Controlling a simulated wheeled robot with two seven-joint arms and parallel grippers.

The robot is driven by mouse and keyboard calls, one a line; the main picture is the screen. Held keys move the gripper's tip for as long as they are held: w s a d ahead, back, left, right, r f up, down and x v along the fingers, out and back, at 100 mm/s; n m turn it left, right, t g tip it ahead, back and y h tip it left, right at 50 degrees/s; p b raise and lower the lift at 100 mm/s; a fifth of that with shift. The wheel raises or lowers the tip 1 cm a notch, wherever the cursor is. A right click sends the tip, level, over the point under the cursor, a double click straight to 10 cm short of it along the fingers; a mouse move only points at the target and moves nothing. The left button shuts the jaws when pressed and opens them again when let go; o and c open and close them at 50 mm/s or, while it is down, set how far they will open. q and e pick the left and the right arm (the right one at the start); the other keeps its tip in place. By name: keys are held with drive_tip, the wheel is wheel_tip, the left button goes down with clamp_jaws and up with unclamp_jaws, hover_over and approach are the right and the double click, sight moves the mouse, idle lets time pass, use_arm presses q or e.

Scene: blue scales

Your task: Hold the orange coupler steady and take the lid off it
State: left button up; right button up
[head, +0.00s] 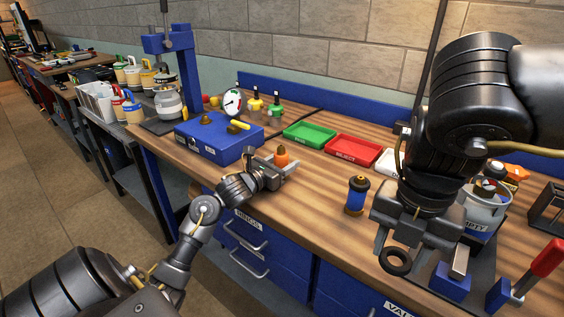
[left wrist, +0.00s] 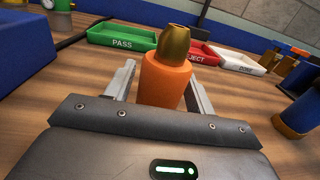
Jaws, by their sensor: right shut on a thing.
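The orange coupler (head: 282,158) stands upright on the wooden bench. Its brass-coloured lid sits on top and shows best in the left wrist view (left wrist: 174,46), above the orange body (left wrist: 164,82). My left gripper (head: 277,166) is low at the coupler, with its fingers (left wrist: 160,88) on either side of it and open, narrow gaps showing. My right gripper (head: 398,252) hangs over the front right of the bench, away from the coupler. It is shut on a dark ring (head: 397,264).
A blue coupler with a dark cap (head: 356,197) stands between the grippers. Green (head: 308,136) and red (head: 353,150) trays lie behind the orange coupler. A blue box (head: 207,140) is to its left. A red-handled tool (head: 541,262) and a grey can (head: 484,212) crowd the right.

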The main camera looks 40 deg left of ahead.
use_arm(q)
drive_tip(key=shift+o, duration=0.2)
drive_tip(key=shift+s+r, duration=0.1)
drive_tip(key=shift+r, duration=0.1)
drive_tip(key=s, duration=0.7)
drive_tip(key=s+b, duration=0.1)
drive_tip(key=s, duration=0.2)
drive_tip(key=shift+s+a+f, duration=0.1)
drive_tip(key=shift+s+a, duration=0.2)
drive_tip(key=shift+s, duration=0.1)
drive_tip(key=shift+s+a, duration=0.1)
drive_tip(key=shift+s, duration=0.5)
